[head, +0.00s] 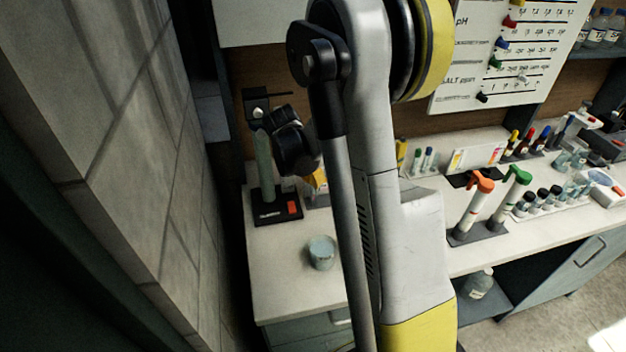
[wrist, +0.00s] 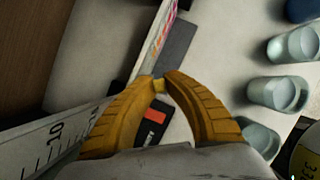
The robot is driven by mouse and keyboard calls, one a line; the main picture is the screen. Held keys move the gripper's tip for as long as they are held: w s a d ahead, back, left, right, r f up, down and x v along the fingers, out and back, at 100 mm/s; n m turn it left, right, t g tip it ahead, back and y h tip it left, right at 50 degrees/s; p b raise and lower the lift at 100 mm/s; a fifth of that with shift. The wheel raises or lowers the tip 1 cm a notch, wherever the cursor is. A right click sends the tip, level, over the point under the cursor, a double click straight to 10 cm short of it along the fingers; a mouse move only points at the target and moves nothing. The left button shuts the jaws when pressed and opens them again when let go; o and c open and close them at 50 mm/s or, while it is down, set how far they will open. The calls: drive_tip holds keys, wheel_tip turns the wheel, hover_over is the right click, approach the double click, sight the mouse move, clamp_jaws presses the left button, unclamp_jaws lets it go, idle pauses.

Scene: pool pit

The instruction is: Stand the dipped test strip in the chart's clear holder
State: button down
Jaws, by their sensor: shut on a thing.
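My gripper (wrist: 162,83) has its yellow fingers closed in the wrist view. A small yellowish piece, taken as the test strip (wrist: 160,86), shows between the tips; most of it is hidden. Just beyond the tips, a pale panel with coloured patches, seemingly the chart (wrist: 163,33), is seen almost edge-on, with a dark grey strip beside it. In the head view, a small colour chart (head: 483,156) stands on the counter right of my arm. The clear holder cannot be made out. My fingertips are hidden behind the arm in the head view.
Several glass jars (wrist: 289,46) stand right of my gripper in the wrist view. A beaker (head: 321,252) and a black stand base (head: 276,207) are left on the counter. Orange and green-topped tools (head: 479,185) stand right of my arm. A tiled wall (head: 120,140) bounds the left.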

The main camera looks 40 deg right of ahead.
drive_tip(key=shift+f+b, duration=0.45)
drive_tip(key=shift+f, duration=0.05)
idle(0.6)
drive_tip(key=c, duration=1.4)
unclamp_jaws()
drive_tip(key=shift+r, duration=0.2)
drive_tip(key=shift+w+r+p, duration=0.15)
drive_tip(key=shift+r+p, duration=1.1)
drive_tip(key=shift+r, duration=0.4)
drive_tip(key=shift+r+p, duration=1.05)
drive_tip(key=shift+r, duration=0.6)
